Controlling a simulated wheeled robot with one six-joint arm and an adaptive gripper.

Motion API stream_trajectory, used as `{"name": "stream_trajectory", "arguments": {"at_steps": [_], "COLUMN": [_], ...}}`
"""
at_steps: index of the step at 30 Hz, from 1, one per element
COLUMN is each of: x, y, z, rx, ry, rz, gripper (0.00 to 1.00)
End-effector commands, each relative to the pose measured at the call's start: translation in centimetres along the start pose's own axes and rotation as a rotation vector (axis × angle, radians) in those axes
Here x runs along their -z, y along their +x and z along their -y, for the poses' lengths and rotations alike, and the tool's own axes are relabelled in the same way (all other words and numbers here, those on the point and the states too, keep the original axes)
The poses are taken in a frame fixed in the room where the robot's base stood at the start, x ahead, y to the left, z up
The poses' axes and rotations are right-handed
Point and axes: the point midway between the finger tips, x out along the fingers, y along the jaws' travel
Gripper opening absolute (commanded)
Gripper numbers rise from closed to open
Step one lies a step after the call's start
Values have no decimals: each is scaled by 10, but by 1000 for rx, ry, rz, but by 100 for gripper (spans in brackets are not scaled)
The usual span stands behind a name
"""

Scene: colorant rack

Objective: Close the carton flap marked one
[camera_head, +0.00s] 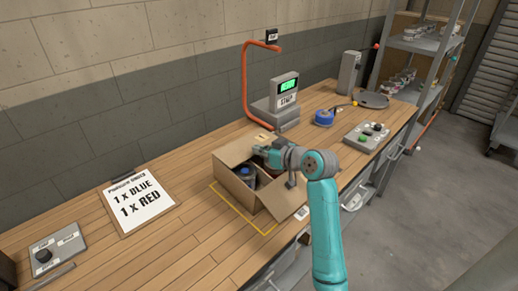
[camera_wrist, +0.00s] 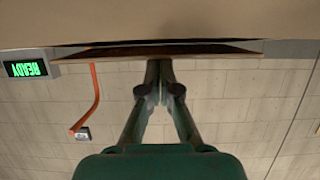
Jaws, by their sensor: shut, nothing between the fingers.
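The open carton (camera_head: 232,187) stands on the wooden bench inside a yellow outline. A dark container with a blue top (camera_head: 246,173) is inside it, and a reddish item beside it is partly hidden by my arm. A back flap (camera_head: 236,151) stands up, and a front-right flap (camera_head: 284,199) spreads outward. No flap number is readable. My gripper (camera_head: 256,148) is shut and empty at the carton's far side, close to the back flap; contact cannot be told. In the wrist view its fingertips (camera_wrist: 159,66) meet below a brown cardboard edge (camera_wrist: 160,49).
A scale with a green display (camera_head: 287,88) and a red-orange bent pipe (camera_head: 246,85) stand behind the carton. A blue roll (camera_head: 324,118) and a button box (camera_head: 366,136) lie to the right. An order clipboard (camera_head: 138,205) lies left. Bare bench separates it from the carton.

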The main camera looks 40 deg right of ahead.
Motion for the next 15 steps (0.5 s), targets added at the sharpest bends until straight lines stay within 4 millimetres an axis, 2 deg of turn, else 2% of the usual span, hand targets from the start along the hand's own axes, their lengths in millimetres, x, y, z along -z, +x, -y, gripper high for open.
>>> {"name": "stream_trajectory", "arguments": {"at_steps": [1, 9, 15], "x": [-10, -2, 2], "y": [-2, -44, -67], "z": [1, 0, 0], "rx": [7, 0, -2], "ry": [12, 2, -3], "rz": [16, 2, -5], "gripper": [0, 0, 0]}}
